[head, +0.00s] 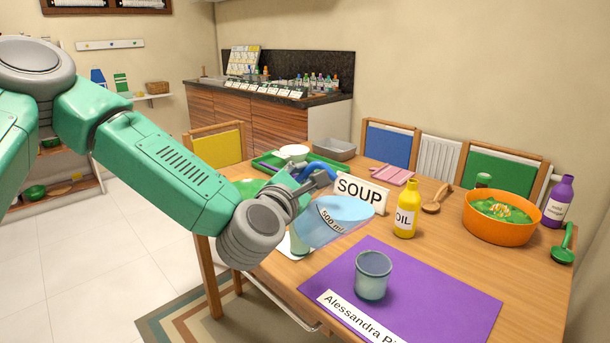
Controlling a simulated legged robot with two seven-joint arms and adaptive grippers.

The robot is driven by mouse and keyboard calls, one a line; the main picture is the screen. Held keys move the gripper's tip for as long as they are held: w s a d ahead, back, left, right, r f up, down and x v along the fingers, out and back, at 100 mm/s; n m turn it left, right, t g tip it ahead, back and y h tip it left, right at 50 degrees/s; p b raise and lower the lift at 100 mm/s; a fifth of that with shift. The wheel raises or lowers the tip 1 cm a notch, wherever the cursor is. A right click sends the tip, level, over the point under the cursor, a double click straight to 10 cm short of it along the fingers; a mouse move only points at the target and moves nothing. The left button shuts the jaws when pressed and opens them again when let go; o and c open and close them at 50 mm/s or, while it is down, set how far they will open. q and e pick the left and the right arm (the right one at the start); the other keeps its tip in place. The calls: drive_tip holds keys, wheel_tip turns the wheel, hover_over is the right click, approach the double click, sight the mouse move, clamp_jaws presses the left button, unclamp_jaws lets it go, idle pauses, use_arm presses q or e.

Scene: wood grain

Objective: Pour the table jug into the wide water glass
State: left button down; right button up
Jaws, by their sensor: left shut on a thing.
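The table jug (335,221), pale translucent blue with a "500 ml" label and a blue handle, is held tilted above the table. My left gripper (322,177) is shut on its handle. The jug's wider end points right, toward the far side of the purple mat. The wide water glass (373,276), a short blue-grey tumbler, stands upright on the purple mat (450,290), below and to the right of the jug, apart from it. No stream shows between them, and I cannot tell the level in either. My right gripper is not in view.
Another glass (299,243) stands on a white napkin, partly hidden behind the jug and my left arm. A SOUP sign (360,190), a yellow oil bottle (406,210) and an orange bowl (500,222) stand behind the mat. The mat right of the glass is clear.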

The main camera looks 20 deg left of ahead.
use_arm(q)
drive_tip(key=shift+w+d+r+m+p, duration=0.1)
drive_tip(key=shift+d+r+m+p, duration=0.1)
drive_tip(key=shift+d+m, duration=0.4)
drive_tip(key=shift+w+d+r+m+p, duration=0.15)
drive_tip(key=shift+d+m, duration=0.25)
drive_tip(key=shift+m, duration=0.4)
idle(6.6)
